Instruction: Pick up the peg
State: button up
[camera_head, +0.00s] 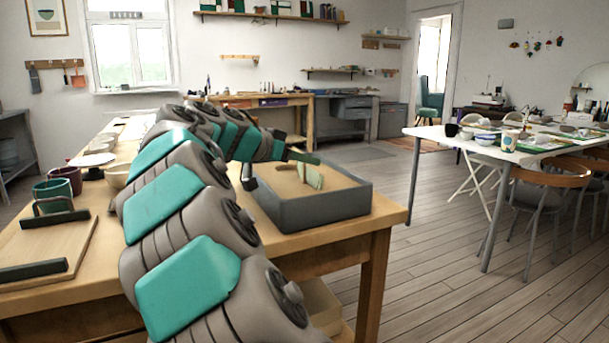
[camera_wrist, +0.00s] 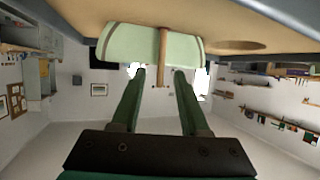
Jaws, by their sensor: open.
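The peg (camera_wrist: 163,60) is a thin wooden rod in the wrist view. It stands against a pale green curved piece (camera_wrist: 120,45), which also shows in the head view (camera_head: 314,177), upright in the sand of the grey tray (camera_head: 320,207). My gripper (camera_wrist: 160,72) is open, with its two dark green fingers apart. In the wrist view the peg's free end shows in the gap between the fingertips, touching neither visibly. How deep it lies between them I cannot tell. In the head view my gripper (camera_head: 303,157) is just above the green piece; the peg is not clear there.
The tray's walls surround the sand, and a round tan patch (camera_wrist: 240,45) shows beside the green piece. The tray stands at the right end of the wooden workbench (camera_head: 330,241). A board with dark handles (camera_head: 45,240) and several cups and bowls (camera_head: 62,180) are at the left.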

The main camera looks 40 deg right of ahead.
jog(key=shift+d, duration=0.15)
jog(key=shift+c, duration=0.2)
grip_shut()
dwell(0.3)
